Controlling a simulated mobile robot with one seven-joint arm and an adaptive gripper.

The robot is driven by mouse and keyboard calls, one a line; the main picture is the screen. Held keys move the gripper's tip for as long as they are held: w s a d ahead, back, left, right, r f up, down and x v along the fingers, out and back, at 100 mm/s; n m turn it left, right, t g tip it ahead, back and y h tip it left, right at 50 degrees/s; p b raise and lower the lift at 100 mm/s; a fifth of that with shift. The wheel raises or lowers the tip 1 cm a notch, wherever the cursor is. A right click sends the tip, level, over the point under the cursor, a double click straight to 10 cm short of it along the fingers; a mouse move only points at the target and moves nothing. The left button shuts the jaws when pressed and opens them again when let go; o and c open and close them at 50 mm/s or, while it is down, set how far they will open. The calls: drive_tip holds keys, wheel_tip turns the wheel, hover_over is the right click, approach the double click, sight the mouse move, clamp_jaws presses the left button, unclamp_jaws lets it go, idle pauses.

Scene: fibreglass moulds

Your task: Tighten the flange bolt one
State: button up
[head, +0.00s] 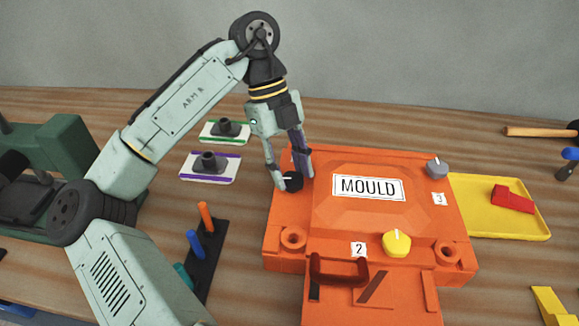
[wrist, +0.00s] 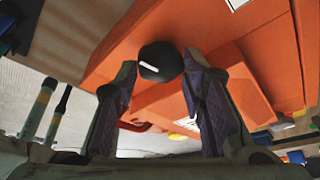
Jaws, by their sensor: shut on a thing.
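The orange mould (head: 330,260) lies on the wooden bench with a MOULD label on its raised top. A black bolt head (head: 293,181) with a white mark sits at its back left corner. My gripper (head: 290,177) points down at that corner with its fingers on either side of the black head. In the wrist view the black head (wrist: 160,62) is between the two purple-padded fingers (wrist: 163,85). A yellow bolt (head: 397,243) stands by tag 2, and a grey bolt (head: 437,168) by tag 3. No tag shows beside the black bolt; my gripper may hide it.
Two mounts on white plates (head: 210,168) lie left of the mould. A dark rack (head: 207,255) with coloured pegs stands at front left. A yellow tray (head: 485,225) with a red block (head: 513,198) is at the right. A hammer (head: 540,131) lies behind it.

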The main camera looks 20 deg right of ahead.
drive_tip(key=shift+m, duration=0.3)
idle(0.4)
drive_tip(key=o, duration=1.1)
drive_tip(key=shift+o, duration=0.2)
drive_tip(key=v, duration=1.2)
drive_tip(key=shift+d, duration=0.1)
